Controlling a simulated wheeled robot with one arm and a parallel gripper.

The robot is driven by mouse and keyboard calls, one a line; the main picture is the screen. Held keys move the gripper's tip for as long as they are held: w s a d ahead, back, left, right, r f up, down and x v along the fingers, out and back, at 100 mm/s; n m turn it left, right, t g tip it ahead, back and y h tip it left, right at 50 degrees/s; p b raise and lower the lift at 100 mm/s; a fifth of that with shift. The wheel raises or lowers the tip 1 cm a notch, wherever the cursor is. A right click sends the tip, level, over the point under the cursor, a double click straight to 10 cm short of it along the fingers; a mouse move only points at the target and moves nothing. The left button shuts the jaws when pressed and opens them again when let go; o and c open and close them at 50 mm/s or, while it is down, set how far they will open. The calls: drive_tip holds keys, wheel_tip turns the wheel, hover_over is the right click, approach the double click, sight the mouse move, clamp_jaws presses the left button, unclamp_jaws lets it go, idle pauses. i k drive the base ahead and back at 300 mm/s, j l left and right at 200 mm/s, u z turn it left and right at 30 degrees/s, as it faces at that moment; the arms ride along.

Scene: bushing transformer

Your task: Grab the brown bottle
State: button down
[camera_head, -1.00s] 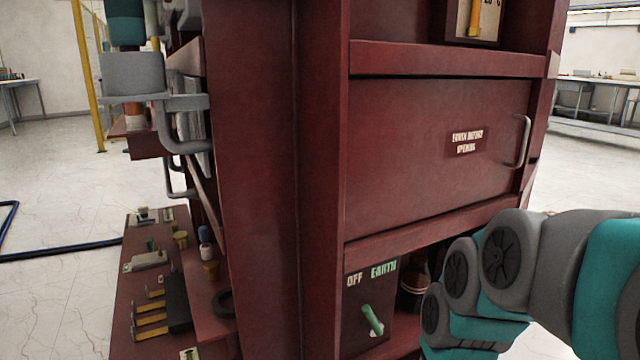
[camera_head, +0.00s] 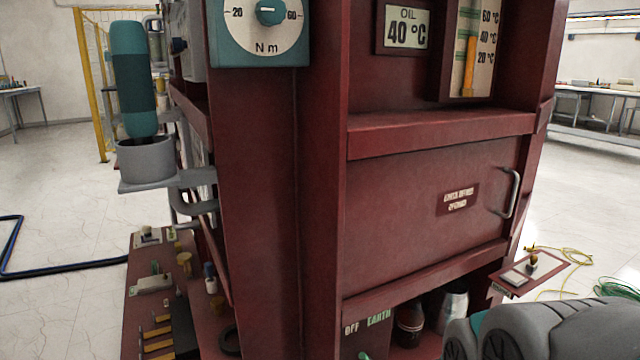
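A dark brown bottle (camera_head: 408,325) with a pale band stands in the open lower bay of the red cabinet, under the closed door panel. A grey-white container (camera_head: 453,303) stands just to its right. My grey and teal arm shows at the lower right, close to the bay, but my gripper is not in view.
The closed door panel (camera_head: 430,210) with its handle (camera_head: 511,194) sits above the bay. The OFF/EARTH switch plate (camera_head: 366,325) is left of the bottle. A red tray (camera_head: 535,272) juts out at the right, with yellow cable (camera_head: 570,262) on the floor behind it.

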sight(409, 322)
drive_tip(key=j+u, duration=0.15)
drive_tip(key=j, duration=1.15)
